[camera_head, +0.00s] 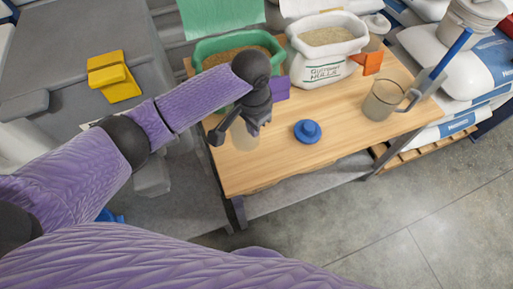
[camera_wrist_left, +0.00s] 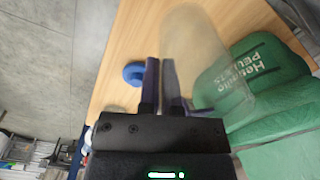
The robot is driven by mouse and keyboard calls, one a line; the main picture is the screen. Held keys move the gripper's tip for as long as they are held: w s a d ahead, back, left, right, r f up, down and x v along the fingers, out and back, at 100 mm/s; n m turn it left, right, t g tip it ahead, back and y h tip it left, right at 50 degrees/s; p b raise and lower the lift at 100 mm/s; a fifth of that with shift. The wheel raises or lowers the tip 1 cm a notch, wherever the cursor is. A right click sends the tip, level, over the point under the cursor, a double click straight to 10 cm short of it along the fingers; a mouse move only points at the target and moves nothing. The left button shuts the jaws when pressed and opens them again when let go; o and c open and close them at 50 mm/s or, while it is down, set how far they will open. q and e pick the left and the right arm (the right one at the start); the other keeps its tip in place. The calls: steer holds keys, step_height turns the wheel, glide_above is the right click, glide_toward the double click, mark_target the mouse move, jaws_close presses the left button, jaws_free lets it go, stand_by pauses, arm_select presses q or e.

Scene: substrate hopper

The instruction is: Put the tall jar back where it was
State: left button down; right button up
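A tall, clear, pale jar (camera_head: 245,139) is at the left front part of the wooden table, directly under my left gripper (camera_head: 238,123), which hides its upper part. In the left wrist view the see-through jar (camera_wrist_left: 200,45) lies beside and beyond the fingers of my left gripper (camera_wrist_left: 161,65). The fingers are close together with a narrow gap. I cannot tell whether they hold the jar's wall or only stand next to it. My right gripper is in neither view.
On the wooden table (camera_head: 350,135) are a blue knobbed lid (camera_head: 307,131), a clear mug (camera_head: 384,100), a white sack (camera_head: 326,62), a green sack (camera_head: 212,48), a purple block (camera_head: 280,88) and an orange piece (camera_head: 369,63). Yellow blocks (camera_head: 113,75) lie on a grey surface at left.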

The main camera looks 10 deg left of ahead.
mark_target(253, 149)
arm_select(q)
step_height(253, 149, down, 9)
steer(key=b, duration=0.4)
steer(key=shift+a, duration=0.1)
steer(key=shift+r, duration=0.25)
steer(key=c, duration=1.3)
jaws_free()
steer(key=shift+f, duration=0.1)
steer(key=o, duration=0.5)
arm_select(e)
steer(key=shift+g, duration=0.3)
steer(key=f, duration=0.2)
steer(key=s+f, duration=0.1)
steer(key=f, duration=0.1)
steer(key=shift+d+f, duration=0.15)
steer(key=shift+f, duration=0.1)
